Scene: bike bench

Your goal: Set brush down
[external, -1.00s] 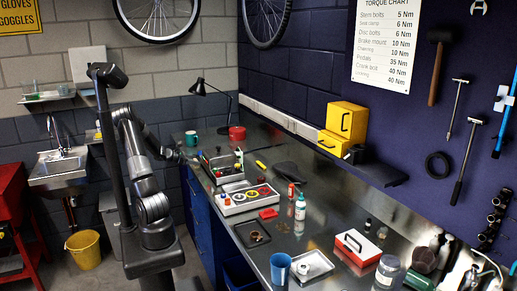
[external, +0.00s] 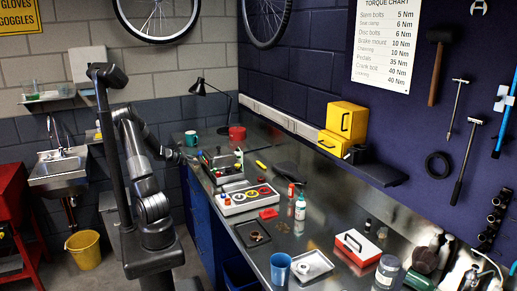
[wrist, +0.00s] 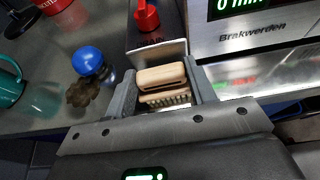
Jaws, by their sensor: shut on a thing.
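The brush (wrist: 162,76) has a tan wooden body with pale bristles (wrist: 168,98). In the wrist view it sits between the two fingers of my gripper (wrist: 162,88), which are shut on it. Part of its lower side is hidden by the gripper body. I cannot tell whether it touches the surface below. In the external view my gripper (external: 182,156) is small, at the far left end of the bench (external: 262,205), beside the grey boxes; the brush cannot be made out there.
A blue ball-topped thing (wrist: 88,60), a dark brown piece (wrist: 83,93) and a teal mug (wrist: 10,86) are left. Bare bench (wrist: 45,125) shows between them.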

